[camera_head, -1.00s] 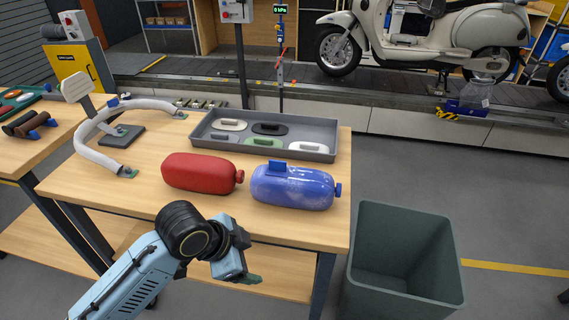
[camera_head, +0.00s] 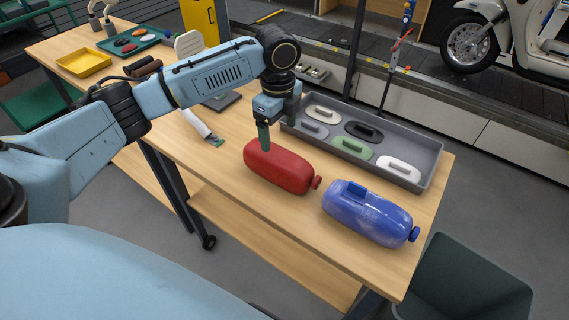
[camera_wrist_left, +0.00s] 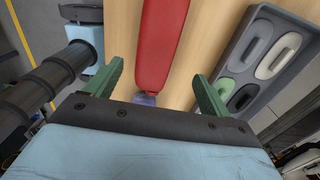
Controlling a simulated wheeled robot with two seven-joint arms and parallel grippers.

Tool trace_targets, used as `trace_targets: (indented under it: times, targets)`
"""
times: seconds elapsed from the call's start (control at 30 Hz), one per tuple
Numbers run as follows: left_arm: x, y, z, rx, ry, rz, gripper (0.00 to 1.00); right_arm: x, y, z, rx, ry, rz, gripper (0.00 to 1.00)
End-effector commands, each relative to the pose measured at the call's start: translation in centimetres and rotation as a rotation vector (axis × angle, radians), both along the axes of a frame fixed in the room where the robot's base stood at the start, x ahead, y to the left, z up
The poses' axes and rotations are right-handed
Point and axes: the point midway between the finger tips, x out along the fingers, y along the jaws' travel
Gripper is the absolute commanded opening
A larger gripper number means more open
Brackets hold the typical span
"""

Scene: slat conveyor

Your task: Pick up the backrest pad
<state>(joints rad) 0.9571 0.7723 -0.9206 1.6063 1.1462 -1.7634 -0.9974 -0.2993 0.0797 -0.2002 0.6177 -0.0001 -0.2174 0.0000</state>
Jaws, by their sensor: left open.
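Nothing in view is plainly a backrest pad. A pale flat panel (camera_head: 190,45), partly behind my left arm, stands tilted on a dark base at the left of the table; it could be the pad, but I cannot be sure. My left gripper (camera_head: 280,118) is open and empty, pointing down over the left end of the red tank-shaped body (camera_head: 280,166). In the left wrist view the red body (camera_wrist_left: 162,40) runs between and beyond the two green fingers (camera_wrist_left: 158,82). I cannot tell whether they touch it. My right gripper is not in view.
A blue tank-shaped body (camera_head: 367,214) lies right of the red one. A grey tray (camera_head: 425,178) behind holds several oval handled pieces. A dark bin (camera_head: 480,285) stands at the lower right. A yellow tray (camera_head: 84,62) and a green tray (camera_head: 143,47) sit on the far left table.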

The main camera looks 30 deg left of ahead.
Motion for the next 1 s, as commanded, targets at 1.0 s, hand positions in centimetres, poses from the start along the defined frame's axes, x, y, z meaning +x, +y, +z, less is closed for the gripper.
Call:
trace_targets:
  times: [1.0]
  targets:
    - [-0.7, 0.5, -10.3, 0.001, -0.003, -0.001, 0.82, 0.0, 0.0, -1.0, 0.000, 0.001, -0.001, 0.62]
